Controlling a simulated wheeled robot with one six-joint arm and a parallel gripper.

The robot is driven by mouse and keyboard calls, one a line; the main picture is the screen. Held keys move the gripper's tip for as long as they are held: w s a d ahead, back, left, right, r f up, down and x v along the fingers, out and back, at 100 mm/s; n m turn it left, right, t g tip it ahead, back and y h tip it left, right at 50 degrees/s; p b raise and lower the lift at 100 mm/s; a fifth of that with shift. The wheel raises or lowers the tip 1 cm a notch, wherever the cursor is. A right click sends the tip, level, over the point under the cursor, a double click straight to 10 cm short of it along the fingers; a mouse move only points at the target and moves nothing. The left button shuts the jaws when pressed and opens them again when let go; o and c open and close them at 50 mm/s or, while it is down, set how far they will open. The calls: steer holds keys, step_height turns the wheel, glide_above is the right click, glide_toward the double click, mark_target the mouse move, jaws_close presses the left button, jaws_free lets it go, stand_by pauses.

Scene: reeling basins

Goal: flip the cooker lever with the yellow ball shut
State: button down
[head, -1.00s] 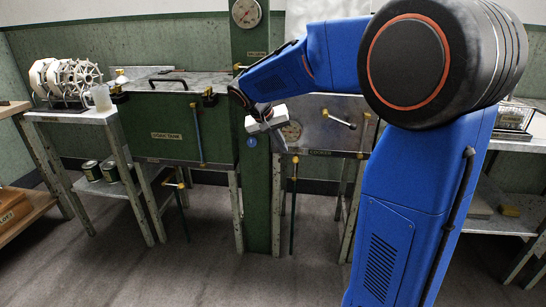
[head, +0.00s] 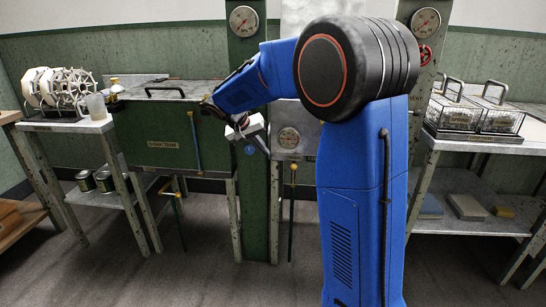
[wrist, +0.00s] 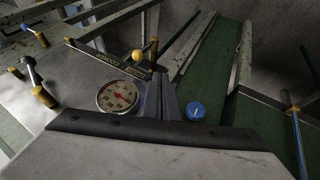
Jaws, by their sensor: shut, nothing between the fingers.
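The cooker (head: 283,152) is a grey metal box with a round dial, partly hidden behind my arm in the head view. In the wrist view the ball (wrist: 138,56) is just beyond and left of my fingertips. My gripper (head: 262,146) is shut and empty, in front of the green post by the cooker's left side; it points toward the ball in the wrist view (wrist: 157,75). Contact cannot be told.
The green soak tank (head: 165,125) stands left, with its own yellow-handled valve (head: 175,185) below. A green post (head: 256,205) with a blue knob (head: 249,150) divides them. Wire baskets (head: 470,115) stand on the right table. Grey floor in front is open.

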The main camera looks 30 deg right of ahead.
glide_toward(293, 174)
steer(key=w+a+f, duration=0.1)
steer(key=w+a, duration=0.1)
steer(key=w, duration=0.2)
steer(key=shift+s+d+f, duration=0.25)
steer(key=shift+d, duration=0.4)
steer(key=shift+s+d+f, duration=0.2)
steer(key=shift+s+d, duration=0.05)
steer(key=shift+d, duration=0.35)
steer(key=shift+s+d+f, duration=0.25)
steer(key=shift+d, duration=0.4)
steer(key=shift+d, duration=0.1)
